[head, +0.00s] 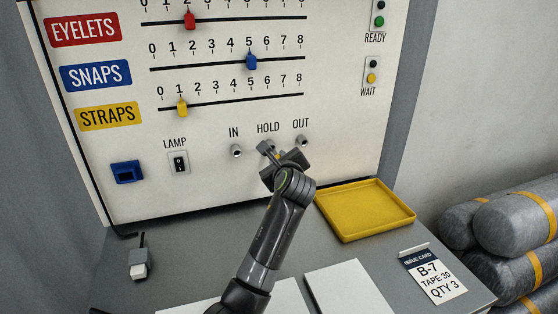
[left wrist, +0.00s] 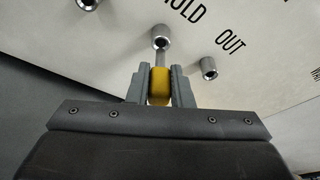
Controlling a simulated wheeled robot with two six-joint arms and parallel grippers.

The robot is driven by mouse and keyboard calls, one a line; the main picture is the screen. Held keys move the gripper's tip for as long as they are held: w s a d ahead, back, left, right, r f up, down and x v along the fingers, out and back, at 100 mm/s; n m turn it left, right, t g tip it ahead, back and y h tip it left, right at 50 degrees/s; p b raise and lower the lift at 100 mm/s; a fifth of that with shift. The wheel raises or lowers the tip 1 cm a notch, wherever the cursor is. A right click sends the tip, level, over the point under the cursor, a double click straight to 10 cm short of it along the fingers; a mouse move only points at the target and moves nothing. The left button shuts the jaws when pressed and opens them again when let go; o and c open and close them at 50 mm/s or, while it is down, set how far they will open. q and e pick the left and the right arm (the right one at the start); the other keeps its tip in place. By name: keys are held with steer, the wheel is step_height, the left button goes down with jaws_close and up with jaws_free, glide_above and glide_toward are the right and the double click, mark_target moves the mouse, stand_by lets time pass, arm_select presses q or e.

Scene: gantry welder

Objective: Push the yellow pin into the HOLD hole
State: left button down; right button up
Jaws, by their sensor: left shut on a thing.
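My left gripper (head: 272,157) is at the panel, in front of the HOLD hole. In the left wrist view its two fingers (left wrist: 160,88) are shut on the yellow pin (left wrist: 159,84), one on each side of the yellow grip. The pin's grey shaft points at the HOLD hole (left wrist: 160,36), a metal socket, and its tip meets the socket's lower edge in the picture. I cannot tell whether the tip is inside. In the head view the gripper mostly hides the pin and that hole. My right gripper is not in view.
The IN hole (head: 236,150) and OUT hole (head: 302,141) flank the HOLD hole. A lamp switch (head: 179,163) and a blue socket (head: 127,172) are further left. An empty yellow tray (head: 365,235) lies on the desk to the right, near an issue card (head: 434,276).

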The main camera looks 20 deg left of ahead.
mark_target(274, 151)
arm_select(q)
steer(key=shift+w+a+p, duration=0.3)
steer(key=shift+w+a, duration=0.3)
steer(key=shift+w, duration=0.25)
steer(key=shift+w+a+p, duration=0.3)
steer(key=shift+w+a, duration=0.3)
steer(key=shift+w, duration=0.2)
steer(key=c, duration=1.2)
jaws_free()
